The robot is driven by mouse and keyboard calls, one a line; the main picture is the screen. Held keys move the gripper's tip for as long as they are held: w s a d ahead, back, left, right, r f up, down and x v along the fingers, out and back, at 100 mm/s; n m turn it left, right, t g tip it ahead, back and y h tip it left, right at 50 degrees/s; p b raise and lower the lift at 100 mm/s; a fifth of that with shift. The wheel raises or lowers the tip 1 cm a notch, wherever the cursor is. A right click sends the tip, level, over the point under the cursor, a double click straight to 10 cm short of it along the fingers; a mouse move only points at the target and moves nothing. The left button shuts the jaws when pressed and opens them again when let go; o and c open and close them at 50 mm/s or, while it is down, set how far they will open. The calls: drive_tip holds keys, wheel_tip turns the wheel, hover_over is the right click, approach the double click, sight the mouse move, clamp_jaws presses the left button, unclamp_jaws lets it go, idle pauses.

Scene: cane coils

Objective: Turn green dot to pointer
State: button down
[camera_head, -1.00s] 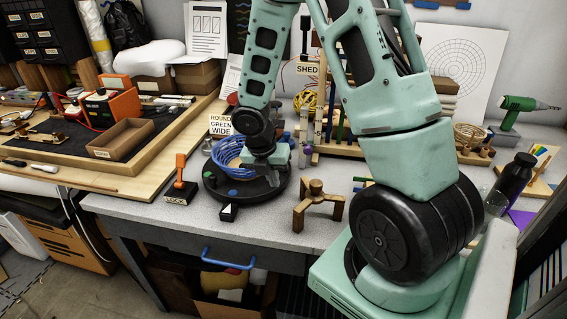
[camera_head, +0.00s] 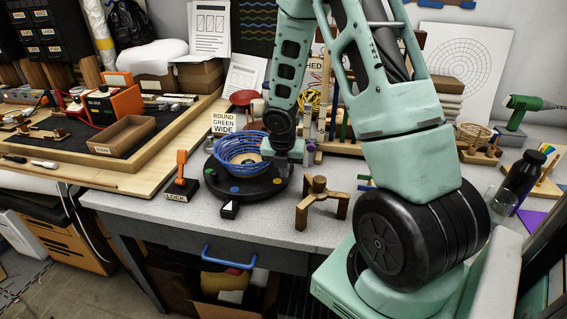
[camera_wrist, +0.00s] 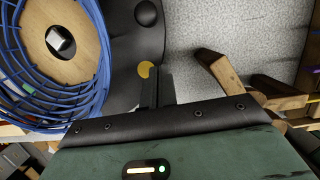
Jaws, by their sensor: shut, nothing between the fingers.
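A black turntable (camera_head: 255,192) stands on the bench, with a blue cane coil (camera_head: 238,160) on it around a wooden disc. Coloured dots sit along its rim: a green dot (camera_head: 210,172) at the left, a blue dot (camera_head: 234,190) at the front and a yellow dot (camera_head: 277,181) at the right front. A pointer block (camera_head: 229,209) with a white top stands at the front edge. In the wrist view, my gripper (camera_wrist: 155,82) is shut and empty beside the yellow dot (camera_wrist: 146,70), with the coil (camera_wrist: 92,90) to the left. In the head view, my gripper (camera_head: 291,157) is at the turntable's right side.
An orange-handled lock lever (camera_head: 181,170) stands left of the turntable. A three-legged wooden stand (camera_head: 320,202) is close on the right. A wooden rack (camera_head: 350,145) and a red bowl (camera_head: 243,98) are at the back.

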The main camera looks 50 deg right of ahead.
drive_tip(key=shift+w+d+r+p, duration=0.15)
drive_tip(key=shift+w+d, duration=0.2)
drive_tip(key=shift+d, duration=0.2)
drive_tip(key=shift+w+d+p, duration=0.2)
drive_tip(key=shift+w+d, duration=0.1)
drive_tip(key=shift+d, duration=0.2)
drive_tip(key=shift+w+d+r+p, duration=0.15)
drive_tip(key=shift+w+d, duration=0.2)
drive_tip(key=shift+d, duration=0.2)
drive_tip(key=shift+d+p, duration=0.1)
drive_tip(key=shift+p, duration=0.2)
drive_tip(key=shift+w+d+n+p, duration=0.1)
drive_tip(key=shift+d+n+p, duration=0.1)
drive_tip(key=shift+n+p, duration=0.1)
drive_tip(key=shift+w+d+p, duration=0.1)
drive_tip(key=shift+d+p, duration=0.15)
drive_tip(key=shift+p, duration=0.1)
